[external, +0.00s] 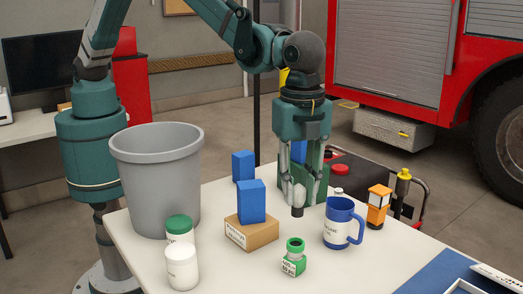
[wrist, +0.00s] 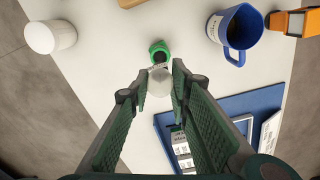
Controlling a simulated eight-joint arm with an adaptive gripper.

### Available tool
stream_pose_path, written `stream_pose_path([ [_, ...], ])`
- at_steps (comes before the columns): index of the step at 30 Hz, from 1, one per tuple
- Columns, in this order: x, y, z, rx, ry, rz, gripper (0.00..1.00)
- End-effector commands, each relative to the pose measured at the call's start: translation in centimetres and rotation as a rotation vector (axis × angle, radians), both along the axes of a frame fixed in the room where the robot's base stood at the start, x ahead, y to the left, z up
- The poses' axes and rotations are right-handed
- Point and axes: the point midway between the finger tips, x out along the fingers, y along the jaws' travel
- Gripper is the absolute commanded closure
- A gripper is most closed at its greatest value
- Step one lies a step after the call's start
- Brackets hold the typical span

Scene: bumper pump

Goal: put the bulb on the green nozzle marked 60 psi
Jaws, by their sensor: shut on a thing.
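My gripper (external: 298,200) is shut on a small grey bulb (wrist: 160,84), which shows between the fingertips in the wrist view. In the external view the dark lower end of the bulb (external: 297,212) sticks out below the fingers, above the table. The green nozzle (external: 294,256) stands upright on the table below and in front of my gripper, with a white label whose print is too small to read surely. In the wrist view the nozzle (wrist: 159,50) shows its dark open top just beyond the bulb. The two look apart in the external view.
A blue mug (external: 339,225) stands right of the nozzle, with an orange lantern (external: 378,206) beyond it. A brown box (external: 251,233) with a blue block (external: 251,202) is to the left. White jars (external: 182,267) and a grey bin (external: 156,185) are further left. A blue mat (external: 440,277) lies front right.

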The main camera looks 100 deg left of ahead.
Motion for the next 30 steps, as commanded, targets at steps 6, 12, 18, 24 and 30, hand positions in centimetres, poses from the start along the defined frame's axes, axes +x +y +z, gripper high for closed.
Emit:
stream_pose_path([
  [6, 0.0, 0.0, -3.0, 0.0, 0.0, 0.0, 0.9],
  [12, 0.0, 0.0, -3.8, 0.0, 0.0, 0.0, 0.9],
  [18, 0.0, 0.0, -3.7, 0.0, 0.0, 0.0, 0.9],
  [24, 0.0, 0.0, -4.6, 0.0, 0.0, 0.0, 0.9],
  [30, 0.0, 0.0, -6.7, 0.0, 0.0, 0.0, 0.9],
])
